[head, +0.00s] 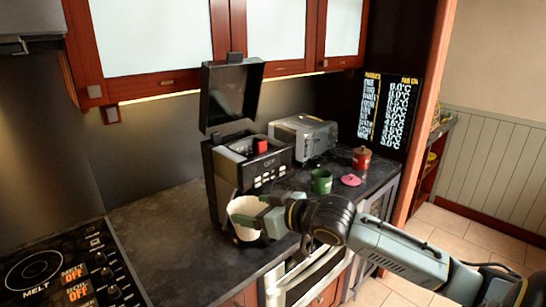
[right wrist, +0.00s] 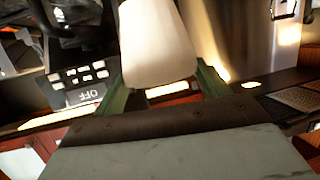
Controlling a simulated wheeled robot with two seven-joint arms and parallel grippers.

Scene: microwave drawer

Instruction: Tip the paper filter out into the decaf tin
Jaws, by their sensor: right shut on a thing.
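My right gripper (head: 268,215) is shut on the white cup-shaped paper filter (head: 241,208), in front of the black coffee machine at the counter's front. The right wrist view shows the pale filter (right wrist: 157,45) between the two green fingers. Its contents are not visible. A green tin (head: 321,182) stands farther right on the counter with its top apparently open. A red tin (head: 361,159) stands behind it. I cannot read a label on either tin, so I cannot tell which is decaf. My left gripper is not in view.
The black coffee machine (head: 262,162) has its lid (head: 232,95) raised. A silver appliance (head: 304,136) stands behind it. A pink disc (head: 350,180) lies beside the green tin. A stove panel (head: 75,270) is at left; the dark counter (head: 160,235) between is clear.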

